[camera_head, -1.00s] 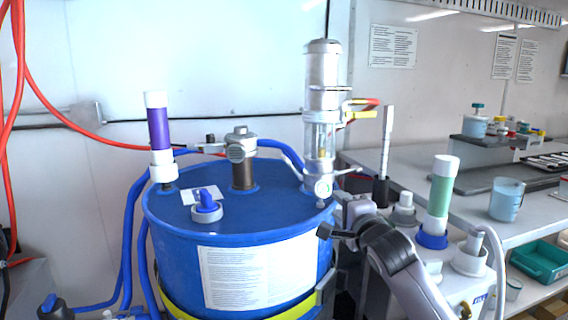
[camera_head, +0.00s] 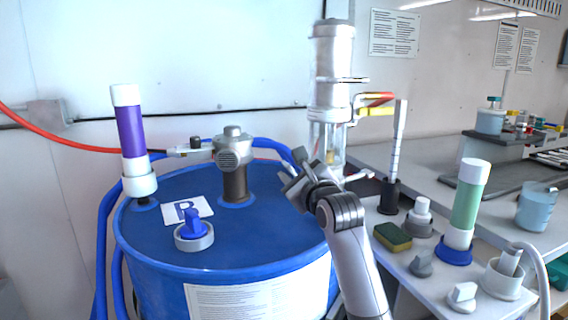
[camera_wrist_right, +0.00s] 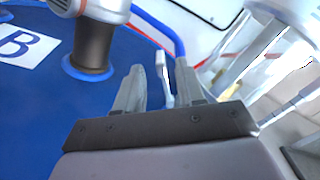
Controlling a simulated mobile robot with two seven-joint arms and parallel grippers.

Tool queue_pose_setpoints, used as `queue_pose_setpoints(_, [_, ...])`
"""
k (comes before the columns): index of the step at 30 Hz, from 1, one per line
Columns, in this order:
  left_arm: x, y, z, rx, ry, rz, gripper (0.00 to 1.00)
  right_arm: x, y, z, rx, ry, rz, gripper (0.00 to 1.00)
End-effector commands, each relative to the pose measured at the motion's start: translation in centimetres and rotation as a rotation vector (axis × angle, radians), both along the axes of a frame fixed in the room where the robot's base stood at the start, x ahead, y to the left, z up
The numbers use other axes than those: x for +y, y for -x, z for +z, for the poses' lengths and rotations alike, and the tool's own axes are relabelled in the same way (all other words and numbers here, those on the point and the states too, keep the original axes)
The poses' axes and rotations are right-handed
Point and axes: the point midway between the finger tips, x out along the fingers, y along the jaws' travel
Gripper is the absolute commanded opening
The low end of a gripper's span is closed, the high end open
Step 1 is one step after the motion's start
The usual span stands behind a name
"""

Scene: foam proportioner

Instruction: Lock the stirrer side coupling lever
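My right gripper (camera_head: 292,172) is over the blue drum, at the stirrer-facing side of the pump (camera_head: 330,80) and its clear lower section. The right wrist view shows its two fingers (camera_wrist_right: 158,82) apart. A thin white lever (camera_wrist_right: 163,75) appears between them, standing near-upright in that view; I cannot tell whether a finger touches it. In the head view the gripper hides this lever. The other coupling lever (camera_head: 356,176) sticks out to the pump's right and also shows in the wrist view (camera_wrist_right: 285,110). The stirrer (camera_head: 234,165) stands left of my gripper. My left gripper is not in view.
The blue drum lid (camera_head: 255,225) carries a blue-handled cap (camera_head: 194,230), a "B" label (camera_head: 188,207) and a purple-banded tube (camera_head: 132,135). Blue hoses pass behind. The side table holds a sponge (camera_head: 392,236), a green tube (camera_head: 468,200) and grey fittings.

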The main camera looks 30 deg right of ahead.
Motion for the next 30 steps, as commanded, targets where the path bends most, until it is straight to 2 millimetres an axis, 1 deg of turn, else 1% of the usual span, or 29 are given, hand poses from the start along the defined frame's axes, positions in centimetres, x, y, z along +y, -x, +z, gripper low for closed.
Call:
queue_pose_setpoints(6, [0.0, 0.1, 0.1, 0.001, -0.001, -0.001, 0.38, -0.7, -2.7, 0.1, 0.001, 0.005, -0.001, 0.38])
queue_pose_setpoints(13, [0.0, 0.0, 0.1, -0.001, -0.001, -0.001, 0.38, -1.2, -4.7, 0.1, 0.000, 0.003, -0.001, 0.38])
queue_pose_setpoints(18, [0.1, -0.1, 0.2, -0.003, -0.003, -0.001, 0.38, -1.4, -5.4, 0.0, 0.000, 0.004, -0.002, 0.38])
queue_pose_setpoints(27, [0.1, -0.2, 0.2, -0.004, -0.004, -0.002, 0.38, -1.4, -5.4, 0.1, -0.001, 0.003, -0.001, 0.38])
queue_pose_setpoints(29, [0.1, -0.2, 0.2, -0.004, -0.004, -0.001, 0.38, -1.4, -5.4, 0.0, -0.001, 0.003, 0.000, 0.19])
queue_pose_setpoints(30, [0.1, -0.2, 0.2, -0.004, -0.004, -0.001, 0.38, -1.4, -5.4, 0.0, 0.000, 0.002, -0.001, 0.06])
